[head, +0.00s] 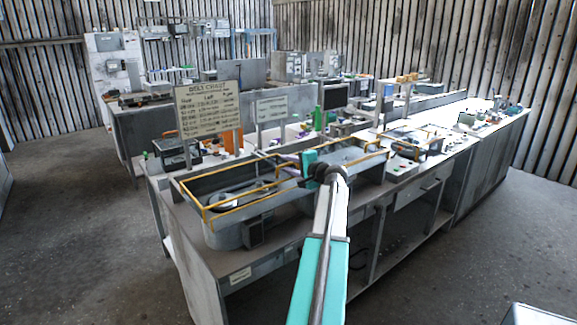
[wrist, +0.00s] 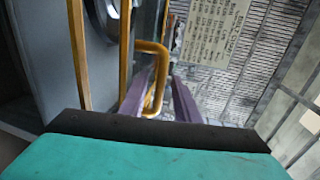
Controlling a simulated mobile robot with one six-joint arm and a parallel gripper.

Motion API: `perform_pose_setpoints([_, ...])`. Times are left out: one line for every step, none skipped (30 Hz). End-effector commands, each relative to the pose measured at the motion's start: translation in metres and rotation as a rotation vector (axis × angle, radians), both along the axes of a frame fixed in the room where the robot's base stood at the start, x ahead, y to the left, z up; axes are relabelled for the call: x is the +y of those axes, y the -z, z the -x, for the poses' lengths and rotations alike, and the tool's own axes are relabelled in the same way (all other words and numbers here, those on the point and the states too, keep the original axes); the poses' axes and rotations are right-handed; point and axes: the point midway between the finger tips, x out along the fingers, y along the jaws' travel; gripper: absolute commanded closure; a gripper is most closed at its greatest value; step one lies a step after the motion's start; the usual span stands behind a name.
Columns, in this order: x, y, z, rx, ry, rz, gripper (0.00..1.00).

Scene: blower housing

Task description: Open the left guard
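The left guard (head: 240,197) is a yellow rail frame around the grey blower housing on the left bench end in the head view. In the wrist view, yellow bars of a guard (wrist: 78,50) run down the left, with a bent yellow handle (wrist: 154,47) beside them. My gripper (wrist: 160,82) has two purple fingers standing apart, with the handle's lower leg between them. Gaps suggest the fingers are not closed on it.
A second yellow guard (head: 360,160) is just right of my arm. A sign board (head: 208,108) stands behind the left housing and a smaller sign (head: 272,108) beside it. More devices lie along the bench to the right. The floor (head: 440,265) in front is clear.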

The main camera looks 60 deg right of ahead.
Motion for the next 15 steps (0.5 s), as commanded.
perform_pose_setpoints([0.001, 0.000, 0.001, 0.000, 0.000, 0.000, 0.71])
perform_pose_setpoints([0.001, 0.000, 0.002, 0.000, 0.000, 0.000, 0.71])
perform_pose_setpoints([0.002, 0.000, 0.003, 0.000, 0.000, 0.000, 0.71])
perform_pose_setpoints([0.002, 0.000, 0.005, 0.000, 0.001, 0.000, 0.71])
perform_pose_setpoints([0.003, -0.001, 0.006, 0.000, 0.001, 0.000, 0.71])
perform_pose_setpoints([0.004, -0.001, 0.009, 0.000, 0.001, 0.000, 0.71])
perform_pose_setpoints([0.006, -0.001, 0.012, 0.000, 0.001, 0.000, 0.71])
perform_pose_setpoints([0.007, -0.002, 0.014, 0.000, 0.001, 0.000, 0.71])
perform_pose_setpoints([0.009, -0.002, 0.019, 0.000, 0.001, 0.000, 0.71])
perform_pose_setpoints([0.010, -0.003, 0.022, 0.000, 0.001, 0.000, 0.71])
perform_pose_setpoints([0.012, -0.003, 0.026, 0.000, 0.002, 0.000, 0.71])
perform_pose_setpoints([0.014, -0.004, 0.031, -0.001, 0.002, 0.001, 0.71])
perform_pose_setpoints([0.016, -0.006, 0.035, 0.000, 0.002, 0.002, 0.71])
perform_pose_setpoints([0.018, -0.007, 0.039, 0.000, 0.001, 0.001, 0.71])
perform_pose_setpoints([0.020, -0.008, 0.046, 0.000, 0.002, 0.002, 0.71])
